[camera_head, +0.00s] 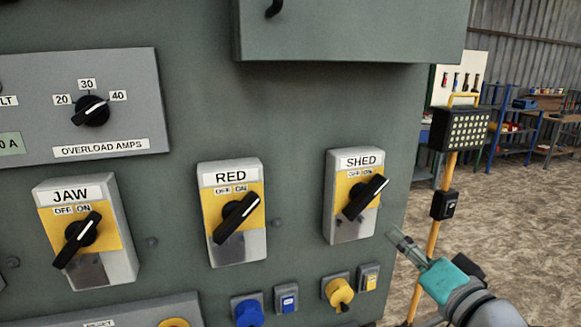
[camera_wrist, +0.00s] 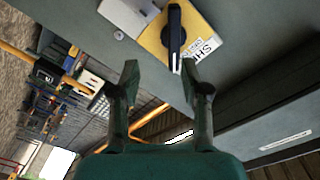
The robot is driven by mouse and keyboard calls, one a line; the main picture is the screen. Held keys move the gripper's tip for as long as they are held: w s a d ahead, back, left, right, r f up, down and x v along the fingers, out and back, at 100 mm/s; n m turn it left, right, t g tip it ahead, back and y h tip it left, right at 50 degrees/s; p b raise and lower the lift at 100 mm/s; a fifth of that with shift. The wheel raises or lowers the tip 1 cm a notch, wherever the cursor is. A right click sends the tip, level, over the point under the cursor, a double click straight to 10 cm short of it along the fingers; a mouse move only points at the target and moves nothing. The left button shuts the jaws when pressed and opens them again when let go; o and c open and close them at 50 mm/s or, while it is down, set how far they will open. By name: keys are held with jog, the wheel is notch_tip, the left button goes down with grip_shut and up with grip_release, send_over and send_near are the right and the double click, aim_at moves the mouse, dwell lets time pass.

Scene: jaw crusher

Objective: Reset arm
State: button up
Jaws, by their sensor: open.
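My gripper (camera_head: 398,236) is at the lower right in the head view, beside the right edge of the grey-green control panel (camera_head: 300,115). In the wrist view its two fingers (camera_wrist: 160,75) are spread apart with nothing between them. The SHED switch (camera_head: 362,198) is up and left of my gripper in the head view, its black handle slanted toward ON. The same switch shows beyond the fingertips in the wrist view (camera_wrist: 175,40). My gripper appears apart from it. My teal wrist and grey arm link show behind the gripper.
The RED switch (camera_head: 236,218) and JAW switch (camera_head: 80,240) also have slanted handles. An overload amps dial (camera_head: 92,111) is above. Blue (camera_head: 248,311) and yellow (camera_head: 339,292) plugs stick out below. A yellow lamp stand (camera_head: 437,225) stands right of the panel; floor beyond is open.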

jog(key=s+f+h, duration=0.1)
jog(key=s+f, duration=0.3)
jog(key=f, duration=0.5)
jog(key=s+a+f+g+h, duration=0.1)
jog(key=s+f+h, duration=0.1)
jog(key=s+f, duration=0.45)
jog(key=s+f+h, duration=0.1)
jog(key=s+f, duration=0.1)
jog(key=f, duration=0.8)
jog(key=s+a+f+n+g, duration=0.1)
jog(key=s+f+n, duration=0.2)
jog(key=s, duration=1)
jog(key=s+a+f+n, duration=0.1)
jog(key=s+f+n, duration=0.2)
jog(key=s, duration=1.1)
jog(key=shift+s+a+f+n+g, duration=0.15)
jog(key=shift+s+f+n+g, duration=0.2)
jog(key=shift+f, duration=0.3)
